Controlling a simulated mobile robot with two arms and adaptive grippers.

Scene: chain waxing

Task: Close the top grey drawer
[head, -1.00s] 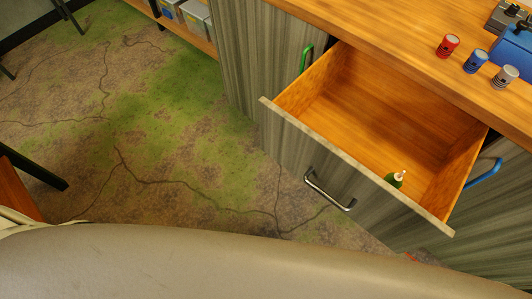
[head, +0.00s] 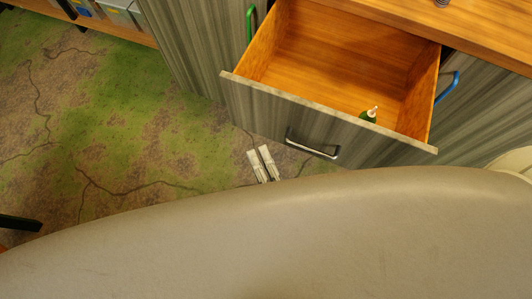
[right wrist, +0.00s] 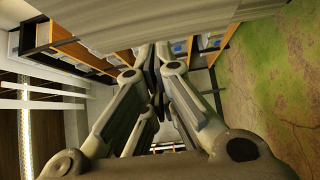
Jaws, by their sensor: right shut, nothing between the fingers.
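The top grey drawer (head: 262,98) stands pulled open from the cabinet in the head view. Its front is grey wood with a metal bar handle (head: 313,148), and its inside is orange wood. A small green bottle with a pale tip (head: 369,115) stands inside near the front right. My right gripper (head: 261,160) shows as two pale fingertips below and left of the handle, apart from the drawer front. In the right wrist view its fingers (right wrist: 155,75) are shut with nothing held. My left gripper is out of view.
A green handle (head: 250,24) is on the cabinet left of the drawer and a blue handle (head: 447,87) to its right. The wooden countertop (head: 480,35) lies behind. Shelves with bins (head: 115,12) stand at top left.

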